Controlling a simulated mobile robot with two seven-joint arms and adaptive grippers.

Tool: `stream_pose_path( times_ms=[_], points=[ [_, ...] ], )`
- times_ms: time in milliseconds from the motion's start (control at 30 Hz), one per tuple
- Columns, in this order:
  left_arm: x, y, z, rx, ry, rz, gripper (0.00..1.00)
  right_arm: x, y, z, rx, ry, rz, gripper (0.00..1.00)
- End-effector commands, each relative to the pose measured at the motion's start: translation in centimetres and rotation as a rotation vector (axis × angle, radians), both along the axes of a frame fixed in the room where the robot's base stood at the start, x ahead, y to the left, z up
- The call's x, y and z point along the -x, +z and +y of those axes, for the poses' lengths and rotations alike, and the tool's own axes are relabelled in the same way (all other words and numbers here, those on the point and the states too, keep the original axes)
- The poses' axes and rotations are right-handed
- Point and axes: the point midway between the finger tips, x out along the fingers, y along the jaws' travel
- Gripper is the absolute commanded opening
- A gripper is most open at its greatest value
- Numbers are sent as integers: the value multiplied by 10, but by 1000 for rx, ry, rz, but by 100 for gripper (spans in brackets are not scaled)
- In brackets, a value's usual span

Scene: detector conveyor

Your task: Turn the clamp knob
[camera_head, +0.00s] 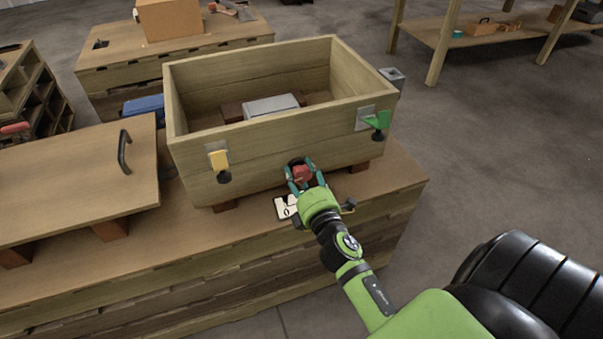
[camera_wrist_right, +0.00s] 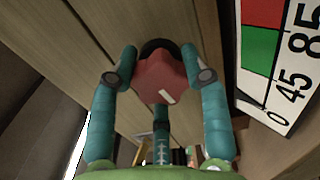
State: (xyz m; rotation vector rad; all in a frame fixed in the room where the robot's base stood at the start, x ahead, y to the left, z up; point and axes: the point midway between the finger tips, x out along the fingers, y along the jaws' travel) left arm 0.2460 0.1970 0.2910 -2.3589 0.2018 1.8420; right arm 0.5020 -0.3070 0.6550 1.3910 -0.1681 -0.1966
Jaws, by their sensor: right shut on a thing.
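The clamp knob is a red, faceted knob (camera_head: 302,174) with a dark round base, low on the front wall of an open wooden box (camera_head: 260,151). In the right wrist view the red knob (camera_wrist_right: 162,78) shows a short white mark on its face. My right gripper (camera_head: 303,176) has its teal fingers around the knob, and it is shut on it. In the wrist view the fingers (camera_wrist_right: 160,75) touch the knob from both sides. A white scale card (camera_head: 287,206) with numbers and red and green fields is beside the gripper. My left gripper is not seen.
The box stands on a wooden bench (camera_head: 390,205). A yellow latch (camera_head: 219,160) and a green latch (camera_head: 378,119) are on its front wall. A wooden lid with a dark handle (camera_head: 124,152) lies to the left. A grey block (camera_head: 270,106) is inside the box.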

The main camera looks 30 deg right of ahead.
Motion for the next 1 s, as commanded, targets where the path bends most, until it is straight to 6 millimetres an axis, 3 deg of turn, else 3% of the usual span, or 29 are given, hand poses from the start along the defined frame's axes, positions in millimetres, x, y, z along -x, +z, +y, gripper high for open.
stream_pose_path(
  times_ms=[33,333,367,400,767,1000],
  points=[
    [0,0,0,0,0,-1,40,1,-7,5,-10,10,11,14],
    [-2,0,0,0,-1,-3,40,1,-7,5,-8,10,11,14],
    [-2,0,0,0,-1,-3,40,1,-7,5,-8,10,11,59],
    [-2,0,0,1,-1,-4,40,1,-6,5,-8,9,10,70],
    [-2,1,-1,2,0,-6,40,2,-3,3,-3,4,4,70],
    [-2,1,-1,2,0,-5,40,36,-4,11,-6,3,7,70]
  ],
)
